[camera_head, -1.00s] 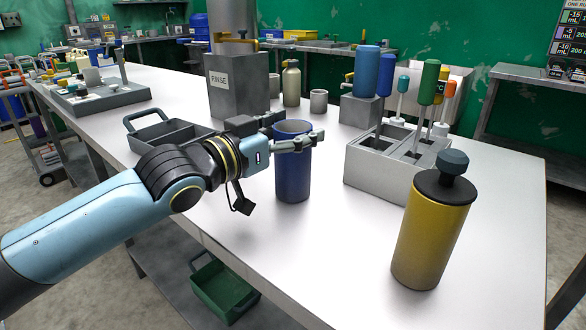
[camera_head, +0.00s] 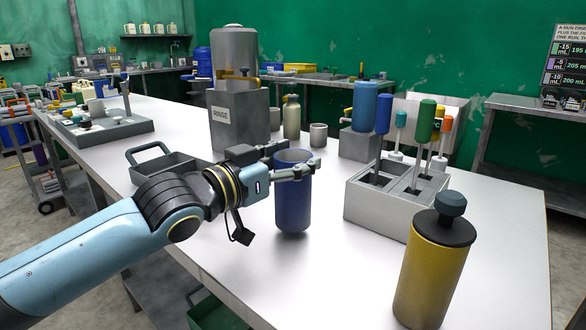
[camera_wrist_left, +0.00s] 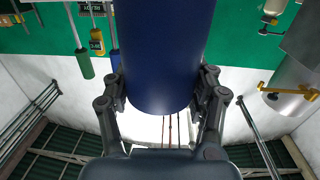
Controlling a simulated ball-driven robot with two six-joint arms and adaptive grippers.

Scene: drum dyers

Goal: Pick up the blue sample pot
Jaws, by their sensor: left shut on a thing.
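The blue sample pot (camera_head: 293,200) is an open-topped dark blue cylinder, upright over the white table near its front edge in the head view. My left gripper (camera_head: 292,163) is shut on it near its rim, with one finger on the near side and one behind. In the left wrist view the blue sample pot (camera_wrist_left: 165,50) fills the upper middle, with a finger of the left gripper (camera_wrist_left: 162,85) against each side. I cannot tell whether the pot's base touches the table. My right gripper is not in view.
A yellow pot with a black lid (camera_head: 432,275) stands at the front right. A grey rack (camera_head: 385,212) with coloured-handled tools is behind it. Bare table (camera_head: 335,265) lies in front.

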